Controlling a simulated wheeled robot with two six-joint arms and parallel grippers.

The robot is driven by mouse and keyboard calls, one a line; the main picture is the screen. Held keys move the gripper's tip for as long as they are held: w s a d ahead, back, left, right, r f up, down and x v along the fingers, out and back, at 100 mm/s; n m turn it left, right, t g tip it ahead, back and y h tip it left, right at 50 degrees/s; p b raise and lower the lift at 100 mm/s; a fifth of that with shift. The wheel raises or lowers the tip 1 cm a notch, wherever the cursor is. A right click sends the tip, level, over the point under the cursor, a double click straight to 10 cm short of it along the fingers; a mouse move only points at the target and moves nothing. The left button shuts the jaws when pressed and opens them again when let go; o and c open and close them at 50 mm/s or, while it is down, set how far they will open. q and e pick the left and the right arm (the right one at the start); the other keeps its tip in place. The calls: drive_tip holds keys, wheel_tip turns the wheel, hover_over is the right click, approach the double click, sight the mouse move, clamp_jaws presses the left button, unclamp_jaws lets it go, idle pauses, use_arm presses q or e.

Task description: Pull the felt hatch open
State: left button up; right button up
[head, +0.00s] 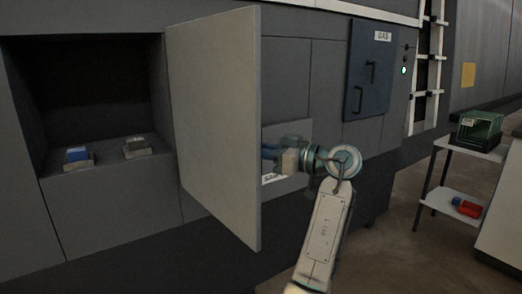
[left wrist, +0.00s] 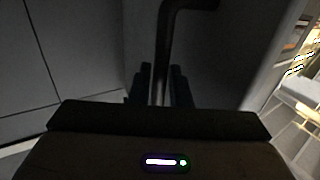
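A large grey hatch door (head: 212,125) stands swung out from the machine front, beside an open dark compartment (head: 95,95). My left gripper (head: 268,153) is on the far side of the door, partly hidden by its free edge. In the left wrist view a dark bent bar handle (left wrist: 162,50) runs between the two fingers of my left gripper (left wrist: 161,88). The fingers sit close on both sides of the bar and look shut on it. The handle is hidden behind the door in the head view. My right gripper is not in view.
A blue block (head: 77,155) and a grey-brown block (head: 136,147) sit on the compartment floor. A closed blue hatch (head: 368,70) with a small label is at the right. A shelf unit (head: 460,146) with a green crate (head: 479,130) stands farther right.

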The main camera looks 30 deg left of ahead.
use_arm(q)
drive_tip(key=shift+a, duration=0.2)
drive_tip(key=shift+d, duration=0.1)
